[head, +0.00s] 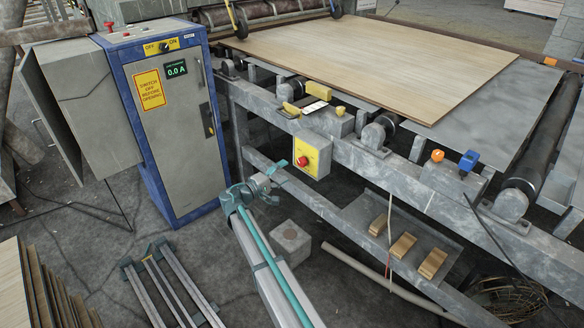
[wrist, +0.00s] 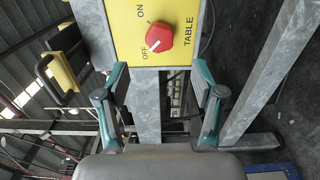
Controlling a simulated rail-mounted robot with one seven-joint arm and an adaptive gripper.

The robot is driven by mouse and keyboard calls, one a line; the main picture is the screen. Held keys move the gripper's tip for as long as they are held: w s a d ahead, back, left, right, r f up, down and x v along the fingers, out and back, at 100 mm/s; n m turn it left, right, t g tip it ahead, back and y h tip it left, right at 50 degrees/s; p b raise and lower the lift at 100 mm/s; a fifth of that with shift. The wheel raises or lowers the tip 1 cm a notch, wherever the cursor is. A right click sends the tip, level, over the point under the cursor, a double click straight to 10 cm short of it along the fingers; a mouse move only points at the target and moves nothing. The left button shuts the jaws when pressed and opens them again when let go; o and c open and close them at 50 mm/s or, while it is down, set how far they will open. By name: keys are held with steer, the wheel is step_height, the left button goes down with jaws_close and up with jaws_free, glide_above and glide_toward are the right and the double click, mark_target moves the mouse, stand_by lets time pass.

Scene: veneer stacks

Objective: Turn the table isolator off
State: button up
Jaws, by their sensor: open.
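The table isolator is a red rotary knob (head: 303,161) on a yellow plate (head: 306,154), fixed to a grey box on the table frame. In the wrist view the red knob (wrist: 160,35) is near the top, with ON, OFF and TABLE printed on the yellow plate (wrist: 187,15). My gripper (head: 277,181) is open, to the left of and below the box in the head view. In the wrist view my gripper (wrist: 160,72) has its teal-backed fingers spread apart, with the knob beyond them and untouched. Nothing is between the fingers.
A blue and grey cabinet (head: 180,130) with its own OFF/ON switch (head: 165,46) stands at the left. A large veneer sheet (head: 380,55) lies on the roller table. Wooden blocks (head: 402,248) sit on a lower shelf. A steel rack (head: 170,290) lies on the floor.

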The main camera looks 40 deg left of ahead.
steer(key=shift+s+a, duration=0.15)
steer(key=shift+s, duration=1.35)
